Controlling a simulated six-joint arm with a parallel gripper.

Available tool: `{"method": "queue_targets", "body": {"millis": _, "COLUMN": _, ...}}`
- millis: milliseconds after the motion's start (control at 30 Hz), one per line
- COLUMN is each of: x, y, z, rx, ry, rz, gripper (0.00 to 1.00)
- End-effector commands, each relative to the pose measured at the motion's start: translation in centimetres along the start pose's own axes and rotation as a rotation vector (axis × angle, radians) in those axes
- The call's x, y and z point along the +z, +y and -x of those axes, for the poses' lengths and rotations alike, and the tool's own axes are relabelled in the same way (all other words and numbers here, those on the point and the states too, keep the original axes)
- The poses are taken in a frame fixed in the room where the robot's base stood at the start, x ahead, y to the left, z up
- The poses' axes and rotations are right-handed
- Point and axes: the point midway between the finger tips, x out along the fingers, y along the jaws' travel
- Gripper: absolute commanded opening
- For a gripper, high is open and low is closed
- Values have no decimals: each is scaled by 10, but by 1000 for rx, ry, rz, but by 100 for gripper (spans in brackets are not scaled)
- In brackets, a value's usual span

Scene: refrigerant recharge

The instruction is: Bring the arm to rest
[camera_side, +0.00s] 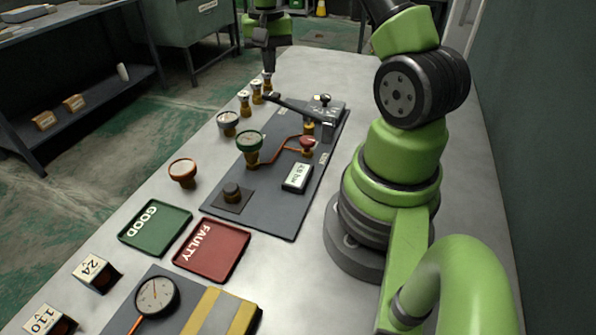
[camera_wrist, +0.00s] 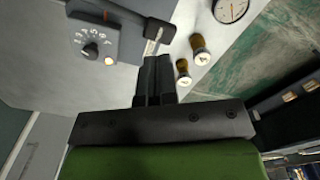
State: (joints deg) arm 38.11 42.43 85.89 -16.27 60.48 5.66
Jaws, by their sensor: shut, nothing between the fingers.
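My gripper (camera_side: 269,66) is at the far end of the bench in the side view, pointing down just above or behind the farthest of a row of brass fittings (camera_side: 256,91). Whether it touches that fitting cannot be told from the side. In the wrist view, my gripper (camera_wrist: 158,62) has its dark fingers together with nothing between them. Two pale-topped brass fittings (camera_wrist: 199,48) stand to the right of the fingertips, and a dark bar with a pale end (camera_wrist: 153,46) is close to them.
A grey panel (camera_side: 222,217) carries a green gauge (camera_side: 249,142), red piping, a small display (camera_side: 297,177) and a long dark lever (camera_side: 290,108). Nearer lie a green GOOD tray (camera_side: 155,226) and red FAULTY tray (camera_side: 212,250). A knob (camera_wrist: 90,50) shows in the wrist view.

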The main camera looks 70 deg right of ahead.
Motion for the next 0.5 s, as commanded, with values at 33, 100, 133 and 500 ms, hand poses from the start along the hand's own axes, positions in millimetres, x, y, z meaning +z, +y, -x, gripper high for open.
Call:
{"method": "queue_targets", "body": {"millis": 33, "x": -1, "y": 0, "z": 7, "rx": -2, "ry": 4, "rz": 0, "gripper": 0}}
{"method": "queue_targets", "body": {"millis": 100, "x": -1, "y": 0, "z": 14, "rx": -2, "ry": 3, "rz": 1, "gripper": 0}}
{"method": "queue_targets", "body": {"millis": 133, "x": -1, "y": 0, "z": 17, "rx": -2, "ry": 3, "rz": 1, "gripper": 0}}
{"method": "queue_targets", "body": {"millis": 500, "x": 0, "y": 0, "z": 22, "rx": 0, "ry": 0, "rz": 0, "gripper": 0}}
